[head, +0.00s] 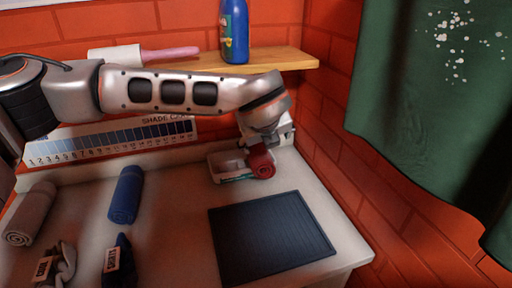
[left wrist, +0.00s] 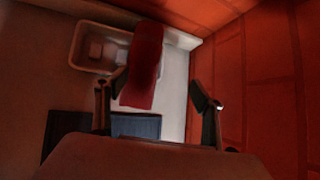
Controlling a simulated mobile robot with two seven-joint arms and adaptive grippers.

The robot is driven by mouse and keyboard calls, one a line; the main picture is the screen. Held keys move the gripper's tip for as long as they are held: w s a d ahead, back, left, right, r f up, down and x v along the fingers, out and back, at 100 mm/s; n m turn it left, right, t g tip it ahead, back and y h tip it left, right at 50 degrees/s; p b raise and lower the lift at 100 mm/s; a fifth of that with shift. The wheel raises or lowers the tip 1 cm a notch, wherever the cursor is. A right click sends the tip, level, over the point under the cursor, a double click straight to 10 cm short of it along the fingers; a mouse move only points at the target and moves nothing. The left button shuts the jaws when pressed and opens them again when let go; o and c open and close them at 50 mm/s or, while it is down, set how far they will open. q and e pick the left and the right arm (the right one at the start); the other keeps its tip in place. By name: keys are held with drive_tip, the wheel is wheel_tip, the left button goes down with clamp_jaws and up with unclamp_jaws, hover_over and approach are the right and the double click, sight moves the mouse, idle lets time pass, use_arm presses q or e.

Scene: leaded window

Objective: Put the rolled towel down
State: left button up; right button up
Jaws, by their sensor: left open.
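The red rolled towel (head: 263,166) is at the right end of a small pale tray (head: 213,168), its spiral end facing the head camera. Whether it rests on the tray's rim or the tabletop I cannot tell. My left gripper (head: 268,148) is right above the towel, its fingers mostly hidden in the head view. In the left wrist view, the jaws (left wrist: 157,103) stand wide apart. The red towel (left wrist: 145,65) lies close to the left finger and overlaps the tray (left wrist: 80,45), with a wide gap to the right finger. My right gripper is out of view.
A dark ribbed mat (head: 270,238) lies in front of the tray. A blue rolled towel (head: 126,195), a grey-brown rolled towel (head: 32,214) and labelled dark items (head: 118,260) lie at left. A wooden shelf (head: 285,60) holds a blue bottle (head: 235,32). A green curtain (head: 430,110) hangs at right.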

sight(257, 148)
use_arm(q)
drive_tip(key=shift+s+a+f+t+y, duration=0.1)
drive_tip(key=shift+a+f+t+y, duration=0.15)
drive_tip(key=shift+a+f, duration=0.25)
drive_tip(key=shift+s+a+f+t+y, duration=0.15)
drive_tip(key=shift+a+f+y, duration=0.1)
drive_tip(key=shift+a, duration=0.4)
drive_tip(key=shift+w+a+f, duration=0.15)
drive_tip(key=shift+w+f, duration=0.1)
drive_tip(key=shift+f, duration=0.05)
drive_tip(key=shift+x, duration=0.95)
drive_tip(key=x, duration=0.6)
drive_tip(key=shift+s+a+p, duration=0.1)
drive_tip(key=shift+p, duration=0.25)
drive_tip(key=c, duration=1.3)
drive_tip(key=shift+c, duration=0.3)
drive_tip(key=shift+r, duration=0.15)
